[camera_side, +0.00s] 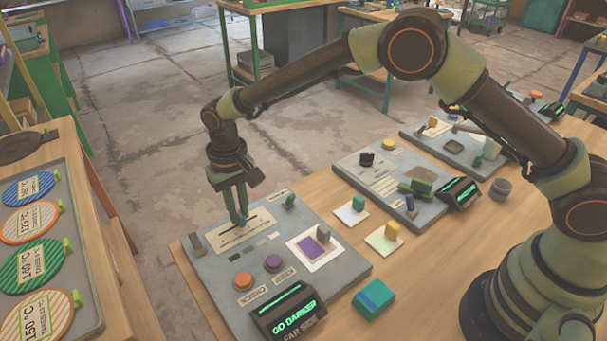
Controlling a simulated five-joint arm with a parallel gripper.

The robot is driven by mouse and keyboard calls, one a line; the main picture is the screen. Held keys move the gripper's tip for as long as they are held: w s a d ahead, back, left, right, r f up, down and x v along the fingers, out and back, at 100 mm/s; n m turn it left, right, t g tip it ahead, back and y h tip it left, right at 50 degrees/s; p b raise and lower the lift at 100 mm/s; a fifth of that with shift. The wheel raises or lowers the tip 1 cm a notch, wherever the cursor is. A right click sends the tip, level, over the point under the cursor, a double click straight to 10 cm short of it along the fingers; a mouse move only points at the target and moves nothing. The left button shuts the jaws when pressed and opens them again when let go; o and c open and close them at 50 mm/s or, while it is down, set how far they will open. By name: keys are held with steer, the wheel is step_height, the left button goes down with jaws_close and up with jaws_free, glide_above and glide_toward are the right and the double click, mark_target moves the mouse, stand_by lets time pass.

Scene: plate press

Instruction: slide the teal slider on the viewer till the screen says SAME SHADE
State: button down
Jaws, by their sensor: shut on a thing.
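The viewer (222,275) is a grey panel at the front left of the wooden bench. Its screen (290,318) glows green and reads GO DARKER, with FAR SIDE on the front below it. A cream plate (232,240) with a dark straight slot lies near the panel's back left. My gripper (239,219) points down at this slot, its fingers shut on the teal slider. The slider is almost wholly hidden between the fingertips. A purple patch (312,248) in a white frame lies to the right of the slot.
An orange button (243,279) and a purple button (273,263) stand in front of the slot. A small green knob (290,201) stands behind it. A teal block (374,298) lies right of the viewer. Other grey panels stand farther back.

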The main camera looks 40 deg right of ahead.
steer(key=shift+a+r, duration=0.1)
steer(key=shift+a, duration=1)
steer(key=c, duration=0.8)
jaws_free()
steer(key=shift+c, duration=0.2)
step_height(320, 180, up, 12)
